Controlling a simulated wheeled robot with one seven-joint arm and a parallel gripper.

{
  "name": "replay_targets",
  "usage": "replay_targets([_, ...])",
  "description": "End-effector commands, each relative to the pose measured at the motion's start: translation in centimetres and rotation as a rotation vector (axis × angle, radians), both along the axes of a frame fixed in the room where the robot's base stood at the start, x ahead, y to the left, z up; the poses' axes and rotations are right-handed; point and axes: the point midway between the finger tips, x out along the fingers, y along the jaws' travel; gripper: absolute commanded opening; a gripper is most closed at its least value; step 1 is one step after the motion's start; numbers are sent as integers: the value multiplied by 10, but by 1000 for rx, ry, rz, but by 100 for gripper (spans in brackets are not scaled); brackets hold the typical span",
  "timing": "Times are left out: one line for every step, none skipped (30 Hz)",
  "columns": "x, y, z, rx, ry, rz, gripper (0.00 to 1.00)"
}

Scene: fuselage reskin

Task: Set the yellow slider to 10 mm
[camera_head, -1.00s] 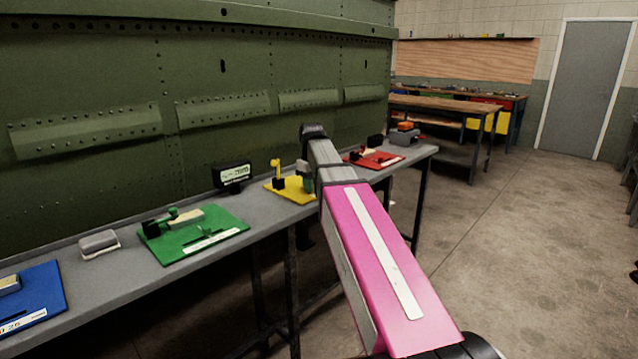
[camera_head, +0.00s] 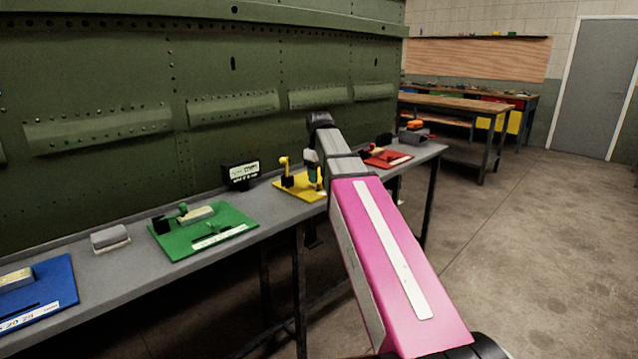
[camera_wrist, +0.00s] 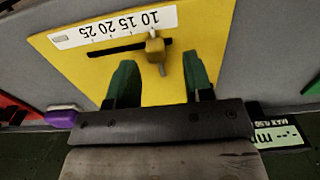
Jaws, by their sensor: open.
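The yellow board (camera_wrist: 75,65) has a dark slot and a white scale strip (camera_wrist: 100,30) with 10, 15, 20 and 25, upside down in the wrist view. The yellow slider (camera_wrist: 155,46) stands in the slot close to the 10 end; its exact reading cannot be told. My gripper (camera_wrist: 160,78) is open, its two green fingers apart over the board. The slider lies just beyond the fingertips, roughly between their lines, not gripped. In the head view the yellow board (camera_head: 290,191) sits on the bench, partly hidden by my arm.
On the grey bench (camera_head: 130,275) are a green board (camera_head: 215,242), a blue board (camera_head: 50,300), a red board (camera_head: 385,162), a grey block (camera_head: 110,239) and a black display (camera_head: 241,174). The green riveted panel (camera_head: 110,80) stands behind. A purple block (camera_wrist: 62,116) shows in the wrist view.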

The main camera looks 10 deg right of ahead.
Motion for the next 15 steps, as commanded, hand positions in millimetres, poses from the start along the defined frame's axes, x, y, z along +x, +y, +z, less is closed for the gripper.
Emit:
replay_targets([1,0,11,0,-2,0,47])
replay_targets([1,0,16,0,-1,0,47])
replay_targets([1,0,23,0,-2,0,47])
replay_targets([1,0,29,0,-2,0,47])
replay_targets([1,0,34,1,-2,0,47])
replay_targets([1,0,40,1,-1,0,47])
replay_targets([1,1,45,1,-2,0,47])
replay_targets([1,1,50,1,-2,0,47])
replay_targets([1,1,55,1,-2,0,47])
replay_targets([1,1,59,1,0,0,47])
replay_targets([1,1,62,1,0,0,47])
replay_targets([1,1,66,1,0,0,47])
replay_targets([1,1,69,1,0,0,47])
replay_targets([0,1,71,1,0,0,47])
replay_targets([0,1,73,1,0,0,47])
